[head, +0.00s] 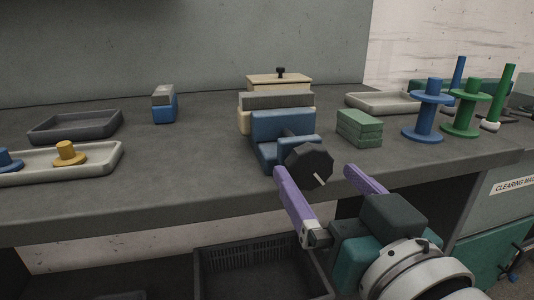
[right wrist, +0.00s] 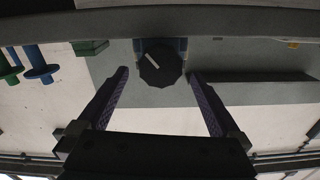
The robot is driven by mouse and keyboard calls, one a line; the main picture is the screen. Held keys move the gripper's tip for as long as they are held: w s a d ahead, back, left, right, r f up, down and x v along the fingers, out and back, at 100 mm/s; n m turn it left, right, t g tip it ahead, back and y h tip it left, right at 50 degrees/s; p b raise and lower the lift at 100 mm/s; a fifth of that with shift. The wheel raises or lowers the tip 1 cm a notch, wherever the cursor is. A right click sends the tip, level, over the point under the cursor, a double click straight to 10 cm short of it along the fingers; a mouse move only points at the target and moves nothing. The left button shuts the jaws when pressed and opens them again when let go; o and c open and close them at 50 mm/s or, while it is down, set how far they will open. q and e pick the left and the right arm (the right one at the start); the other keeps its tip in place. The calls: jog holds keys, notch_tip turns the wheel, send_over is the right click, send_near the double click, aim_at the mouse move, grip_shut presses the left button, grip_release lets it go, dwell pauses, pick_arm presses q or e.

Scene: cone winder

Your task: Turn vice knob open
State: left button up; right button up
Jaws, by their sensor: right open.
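The blue vice (head: 268,137) stands near the front edge of the grey bench. Its black faceted knob (head: 309,165) faces out past the edge and has a pale line on its face. The knob also shows in the right wrist view (right wrist: 160,67), with the blue vice partly hidden behind it. My right gripper (head: 315,172) is open, with its two purple fingers spread. In the right wrist view the knob lies beyond the fingertips and between their lines, and neither finger appears to touch it. My left gripper is not in view.
A green block (head: 359,128) sits right of the vice. Blue (head: 425,118) and green (head: 463,110) spools stand farther right. A cream box (head: 280,82) is behind the vice. Trays (head: 100,163) lie at left. A dark crate (head: 215,275) is below the bench.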

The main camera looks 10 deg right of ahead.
jog(key=shift+w, duration=1.05)
jog(key=shift+a, duration=0.1)
jog(key=c, duration=1.3)
